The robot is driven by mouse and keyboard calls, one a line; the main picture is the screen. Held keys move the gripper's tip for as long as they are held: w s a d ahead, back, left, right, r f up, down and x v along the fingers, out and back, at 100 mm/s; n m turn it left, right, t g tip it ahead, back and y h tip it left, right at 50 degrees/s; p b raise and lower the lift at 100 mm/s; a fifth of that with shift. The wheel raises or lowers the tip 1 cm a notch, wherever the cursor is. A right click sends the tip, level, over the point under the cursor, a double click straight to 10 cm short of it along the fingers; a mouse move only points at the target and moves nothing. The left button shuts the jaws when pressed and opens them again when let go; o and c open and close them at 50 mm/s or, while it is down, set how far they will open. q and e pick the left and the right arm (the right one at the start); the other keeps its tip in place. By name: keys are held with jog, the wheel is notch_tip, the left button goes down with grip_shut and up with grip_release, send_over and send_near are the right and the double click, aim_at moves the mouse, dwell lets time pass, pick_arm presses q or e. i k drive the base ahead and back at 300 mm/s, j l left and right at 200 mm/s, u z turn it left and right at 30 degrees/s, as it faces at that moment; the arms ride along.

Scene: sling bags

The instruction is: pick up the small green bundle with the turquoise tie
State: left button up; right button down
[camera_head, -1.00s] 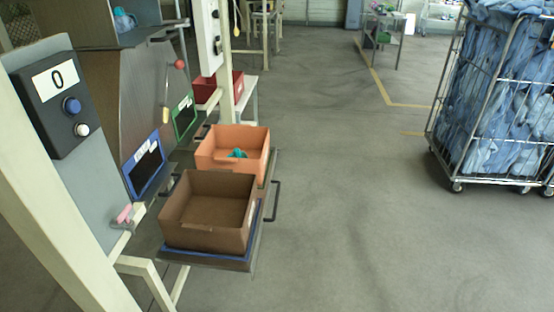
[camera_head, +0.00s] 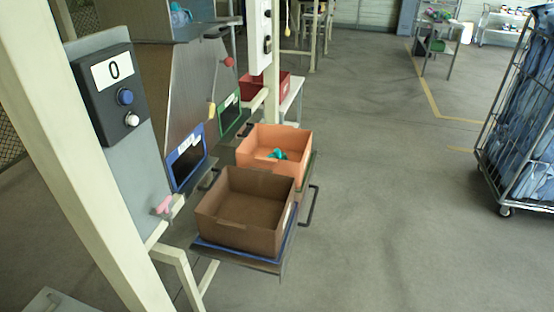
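A small turquoise and green bundle (camera_head: 277,154) lies inside the orange bin (camera_head: 293,139), on its floor. It is too small to make out the tie apart from the bundle. The orange bin stands behind an empty brown bin (camera_head: 236,233). Neither of my grippers shows in the head view.
The brown bin sits on a blue-edged shelf with a dark handle (camera_head: 309,206) at its right. A control panel (camera_head: 115,87) and a cream post (camera_head: 72,150) stand at the left. A wire cart of blue cloth (camera_head: 524,125) stands at the right. The grey floor (camera_head: 400,200) between is clear.

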aim_at(277, 154)
jog(key=i+j, duration=0.1)
jog(key=i, duration=1)
jog(key=l+z, duration=0.1)
jog(key=l, duration=1)
jog(key=l+z, duration=0.15)
jog(key=l, duration=0.95)
jog(key=i, duration=0.05)
